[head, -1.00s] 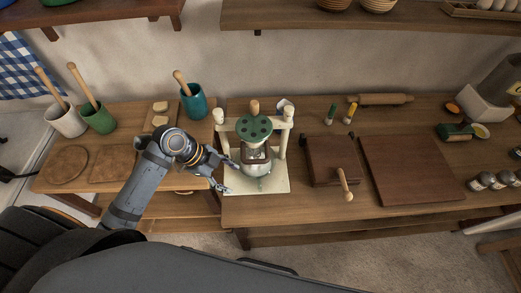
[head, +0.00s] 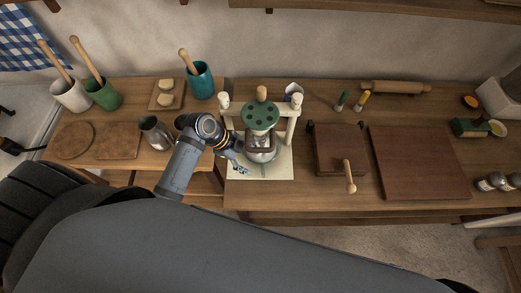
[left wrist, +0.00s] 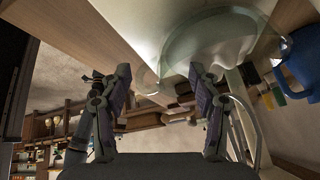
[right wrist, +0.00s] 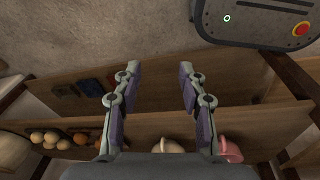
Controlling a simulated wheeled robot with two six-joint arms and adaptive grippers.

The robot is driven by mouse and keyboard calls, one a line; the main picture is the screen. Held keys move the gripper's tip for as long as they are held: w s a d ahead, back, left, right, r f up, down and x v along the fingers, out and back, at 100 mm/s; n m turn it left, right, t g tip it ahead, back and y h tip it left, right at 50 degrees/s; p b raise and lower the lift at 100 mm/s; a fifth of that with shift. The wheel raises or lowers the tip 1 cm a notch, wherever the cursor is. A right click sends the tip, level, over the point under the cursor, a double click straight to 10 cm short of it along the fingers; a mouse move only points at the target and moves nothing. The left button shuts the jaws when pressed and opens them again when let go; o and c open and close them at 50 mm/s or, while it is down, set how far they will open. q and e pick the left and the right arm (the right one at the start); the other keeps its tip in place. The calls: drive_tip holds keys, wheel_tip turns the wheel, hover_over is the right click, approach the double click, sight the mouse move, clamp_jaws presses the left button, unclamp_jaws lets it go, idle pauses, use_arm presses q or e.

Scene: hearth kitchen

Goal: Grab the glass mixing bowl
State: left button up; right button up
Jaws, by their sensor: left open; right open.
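The glass mixing bowl (head: 262,156) sits on the pale base of a cream stand mixer with a green top (head: 262,114). The mixer's head hides part of the bowl. In the left wrist view the clear bowl (left wrist: 212,38) shows large, just beyond and to the right of the fingertips. My left gripper (head: 240,166) is open and empty at the bowl's left front side; whether it touches the glass I cannot tell. It also shows in the left wrist view (left wrist: 160,76). My right gripper (right wrist: 160,72) is open and empty, away from the bowl, facing wooden shelves.
A metal cup (head: 156,133) stands left of my left arm. Behind it are a teal crock (head: 201,80) and a small board (head: 167,95). Right of the mixer lie a wooden box (head: 338,150) with a handle and a large brown board (head: 420,163).

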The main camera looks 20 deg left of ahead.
use_arm(q)
drive_tip(key=x, duration=0.2)
drive_tip(key=p+x, duration=0.1)
drive_tip(key=shift+s+d+f, duration=0.1)
drive_tip(key=shift+s+d, duration=0.15)
drive_tip(key=shift+d, duration=0.25)
drive_tip(key=shift+f, duration=0.1)
drive_tip(key=shift+c, duration=0.5)
drive_tip(key=shift+a, duration=0.1)
drive_tip(key=c, duration=1.2)
clamp_jaws()
use_arm(e)
drive_tip(key=shift+s+d+r, duration=0.1)
drive_tip(key=shift+s+r, duration=0.2)
drive_tip(key=shift+s, duration=0.25)
drive_tip(key=shift+s+r, duration=0.3)
drive_tip(key=shift+s, duration=0.25)
use_arm(q)
drive_tip(key=shift+s+f, duration=0.1)
drive_tip(key=shift+s, duration=0.05)
